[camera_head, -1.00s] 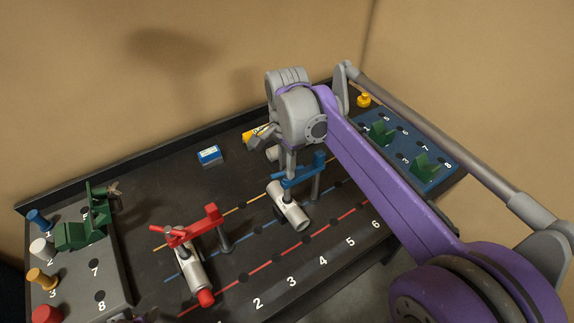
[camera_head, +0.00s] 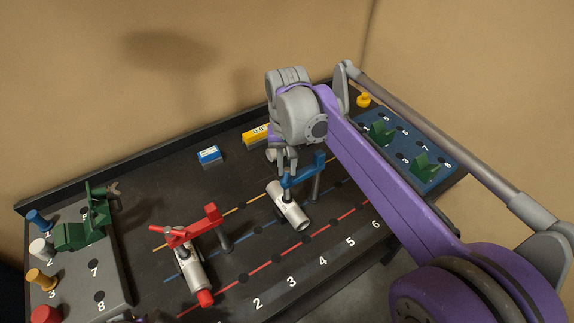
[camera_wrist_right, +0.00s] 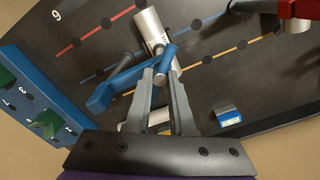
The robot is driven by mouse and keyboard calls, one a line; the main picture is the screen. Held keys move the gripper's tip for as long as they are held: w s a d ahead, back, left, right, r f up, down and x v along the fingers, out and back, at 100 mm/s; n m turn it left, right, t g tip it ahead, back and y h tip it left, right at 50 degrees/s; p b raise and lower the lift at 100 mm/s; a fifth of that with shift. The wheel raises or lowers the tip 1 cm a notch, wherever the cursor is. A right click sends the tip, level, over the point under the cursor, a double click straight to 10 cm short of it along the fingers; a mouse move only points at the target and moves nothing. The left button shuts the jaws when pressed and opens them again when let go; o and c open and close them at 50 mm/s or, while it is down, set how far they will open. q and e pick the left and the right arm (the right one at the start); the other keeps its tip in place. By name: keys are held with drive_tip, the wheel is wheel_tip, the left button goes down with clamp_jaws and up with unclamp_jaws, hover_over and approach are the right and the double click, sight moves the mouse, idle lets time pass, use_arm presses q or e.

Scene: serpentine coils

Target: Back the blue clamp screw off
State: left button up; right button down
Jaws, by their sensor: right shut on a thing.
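The blue clamp (camera_head: 312,165) stands on a grey post and reaches over a silver pipe piece (camera_head: 290,208) on the dark board. My right gripper (camera_head: 287,168) points down over the clamp's screw end. In the right wrist view, its two fingers (camera_wrist_right: 162,76) are closed around the blue screw's cross handle (camera_wrist_right: 166,58). The clamp arm (camera_wrist_right: 115,88) runs to the lower left, and the pipe (camera_wrist_right: 150,28) lies beyond the screw. Whether the screw's foot touches the pipe is hidden. My left gripper is out of view.
A red clamp (camera_head: 208,218) holds another pipe (camera_head: 192,270) to the left. A small blue box (camera_head: 209,154) and a yellow box (camera_head: 256,136) lie behind. A grey rack (camera_head: 115,270) with coloured pegs is at left, and a blue rack (camera_head: 440,172) at right.

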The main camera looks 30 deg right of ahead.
sight(288, 170)
drive_tip(key=shift+n, duration=2.2)
drive_tip(key=c, duration=0.8)
unclamp_jaws()
drive_tip(key=shift+o, duration=0.2)
wheel_tip(288, 170, up, 11)
drive_tip(key=shift+p, duration=0.3)
drive_tip(key=shift+s+f, duration=0.1)
drive_tip(key=shift+f, duration=0.05)
